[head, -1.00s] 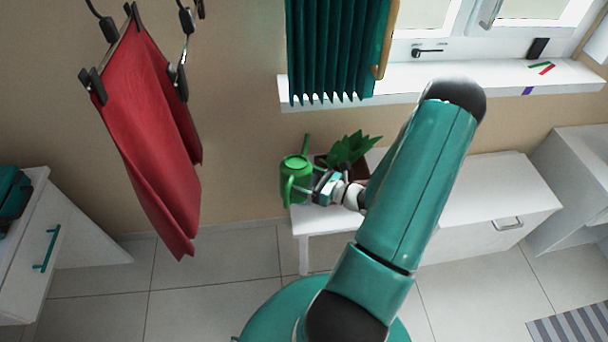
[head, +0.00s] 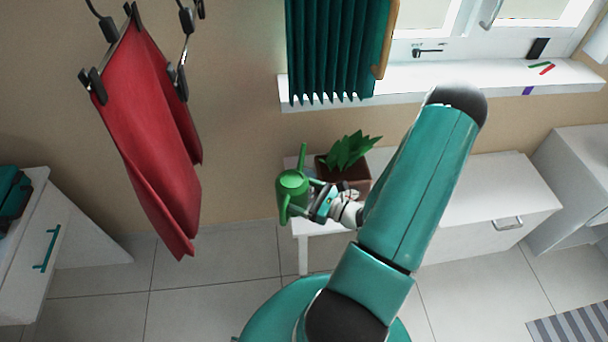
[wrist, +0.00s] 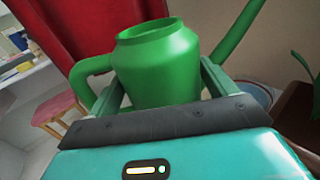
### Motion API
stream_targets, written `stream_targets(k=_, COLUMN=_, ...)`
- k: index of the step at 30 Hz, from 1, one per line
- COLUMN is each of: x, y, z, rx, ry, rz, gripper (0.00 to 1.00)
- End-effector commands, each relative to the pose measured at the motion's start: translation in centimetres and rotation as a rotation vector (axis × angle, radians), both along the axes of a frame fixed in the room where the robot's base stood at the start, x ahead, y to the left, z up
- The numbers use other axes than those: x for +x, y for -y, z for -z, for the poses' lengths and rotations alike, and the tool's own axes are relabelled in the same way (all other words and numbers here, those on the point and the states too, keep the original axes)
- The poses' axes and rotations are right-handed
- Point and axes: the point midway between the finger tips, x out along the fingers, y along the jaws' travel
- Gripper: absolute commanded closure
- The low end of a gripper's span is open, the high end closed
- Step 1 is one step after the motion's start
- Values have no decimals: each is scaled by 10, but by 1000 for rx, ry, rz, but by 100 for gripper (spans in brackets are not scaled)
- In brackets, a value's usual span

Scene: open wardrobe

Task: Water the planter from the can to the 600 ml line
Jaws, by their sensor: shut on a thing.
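A green watering can (head: 291,190) is in my gripper (head: 318,204), at the left end of the white bench. In the wrist view my gripper (wrist: 165,100) has its two fingers on either side of the body of the can (wrist: 160,65). The can's handle is at the left and its spout rises at the right. In the head view the can leans slightly. The planter (head: 358,180) is a brown box with a leafy green plant (head: 350,150), on the bench just right of the can. My arm hides part of the planter's front. I cannot see a 600 ml line or any water.
The white bench (head: 520,190) runs right along the wall, under the window sill (head: 450,80). A red cloth (head: 145,125) hangs at the left. A teal curtain (head: 335,50) hangs above the planter. Tiled floor lies clear at the lower left.

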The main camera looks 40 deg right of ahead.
Motion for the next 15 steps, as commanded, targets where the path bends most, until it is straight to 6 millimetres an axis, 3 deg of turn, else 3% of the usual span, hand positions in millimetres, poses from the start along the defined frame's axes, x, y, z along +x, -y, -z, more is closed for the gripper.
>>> stream_targets(k=6, x=-11, y=-15, z=1, rx=-29, ry=22, rz=1, gripper=65)
stream_targets(k=15, x=-12, y=-16, z=1, rx=-36, ry=26, rz=1, gripper=65)
